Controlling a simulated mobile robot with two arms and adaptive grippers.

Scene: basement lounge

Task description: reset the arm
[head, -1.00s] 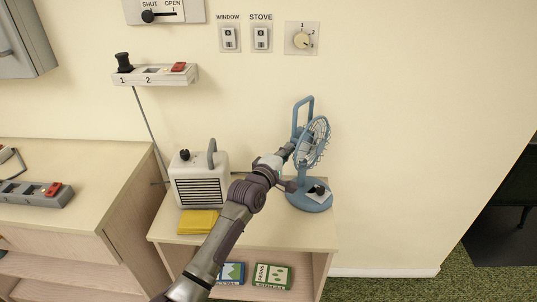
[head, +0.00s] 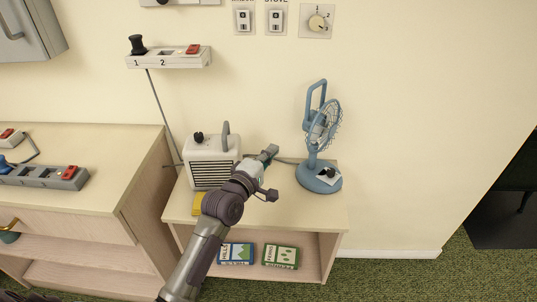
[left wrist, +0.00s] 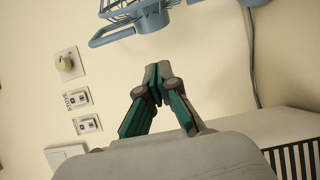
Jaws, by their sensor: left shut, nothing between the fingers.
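My left arm reaches up from the bottom of the head view over a low shelf unit (head: 290,212). My left gripper (head: 271,151) is at its end, between the white heater-like box (head: 210,163) and the blue fan (head: 321,150). The gripper is shut and empty, apart from the fan in the picture. In the left wrist view its green-sided fingers meet at the tips (left wrist: 157,82), with the fan (left wrist: 135,18) partly visible beyond them at the top. My right gripper does not show.
A yellow item (head: 199,205) sits partly behind my arm. Two boxes, one blue (head: 236,253) and one green (head: 281,257), lie on the lower shelf. A wooden cabinet (head: 95,205) stands at left. A switch box (head: 169,59) is on the wall.

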